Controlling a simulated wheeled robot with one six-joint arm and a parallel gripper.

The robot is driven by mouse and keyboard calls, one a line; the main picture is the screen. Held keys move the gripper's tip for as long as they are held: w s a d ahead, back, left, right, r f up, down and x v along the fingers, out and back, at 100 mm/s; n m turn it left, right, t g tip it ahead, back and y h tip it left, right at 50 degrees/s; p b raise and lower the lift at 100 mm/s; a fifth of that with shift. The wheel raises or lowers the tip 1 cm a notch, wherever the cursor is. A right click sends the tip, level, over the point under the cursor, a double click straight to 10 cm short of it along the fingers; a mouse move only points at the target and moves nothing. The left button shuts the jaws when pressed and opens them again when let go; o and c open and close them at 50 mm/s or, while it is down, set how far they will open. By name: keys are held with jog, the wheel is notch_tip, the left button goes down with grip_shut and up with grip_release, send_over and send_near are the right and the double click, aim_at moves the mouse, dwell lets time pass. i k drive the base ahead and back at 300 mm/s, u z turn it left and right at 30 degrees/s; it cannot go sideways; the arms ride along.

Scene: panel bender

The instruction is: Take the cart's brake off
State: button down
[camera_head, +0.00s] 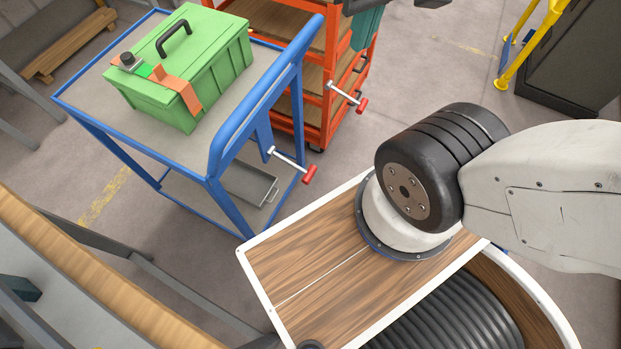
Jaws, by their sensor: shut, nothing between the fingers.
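A blue cart (215,170) with a grey top stands left of centre. A lever (287,160) with a red grip (310,174) sticks out from its right side, sloping slightly down to the right. Behind it stands an orange shelved cart (327,70) with a similar red-gripped lever (346,95) on its right side. I cannot tell from this view whether either lever is set or released. My gripper is out of view; only the base end of my arm shows at the right.
A green toolbox (190,75) with a black handle sits on the blue cart. A grey tray (247,185) lies on its lower shelf. A yellow post (530,45) and a dark cabinet (570,65) stand at the upper right. Bare floor (420,75) lies right of the orange cart.

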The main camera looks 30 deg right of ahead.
aim_at(309, 173)
jog(key=z, duration=0.55)
jog(key=k, duration=0.95)
jog(key=u, duration=0.35)
